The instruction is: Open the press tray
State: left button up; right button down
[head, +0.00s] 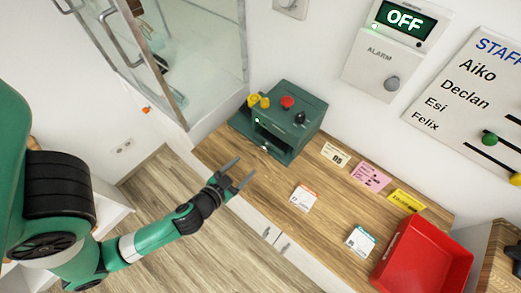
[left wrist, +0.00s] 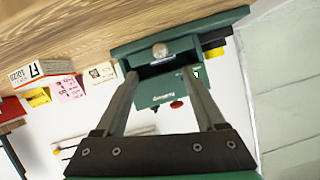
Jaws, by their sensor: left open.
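The green press (head: 300,103) stands on the wooden counter against the wall, with a red button, a black knob and yellow parts on top. A dark slot shows in its front. Low on that front is a small round pale knob (head: 265,148). In the left wrist view the press (left wrist: 150,97) appears upside down, with the knob (left wrist: 160,50) just beyond and between my fingertips. I cannot tell how far the tray is in or out. My left gripper (head: 246,166) is open and empty, in front of the press, apart from the knob; its fingers (left wrist: 160,73) point at the press front.
A glass-walled cabinet (head: 200,60) stands left of the press. Small cards and boxes, such as an orange-edged one (head: 303,197), lie on the counter (head: 330,225). A red bin (head: 425,260) is at the right. An alarm panel (head: 385,70) and staff board (head: 470,90) are on the wall.

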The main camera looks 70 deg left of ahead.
aim_at(263, 149)
pick_arm(q)
jog(key=x, duration=1.1)
jog(key=shift+w+a, duration=0.15)
grip_shut()
dwell(0.9)
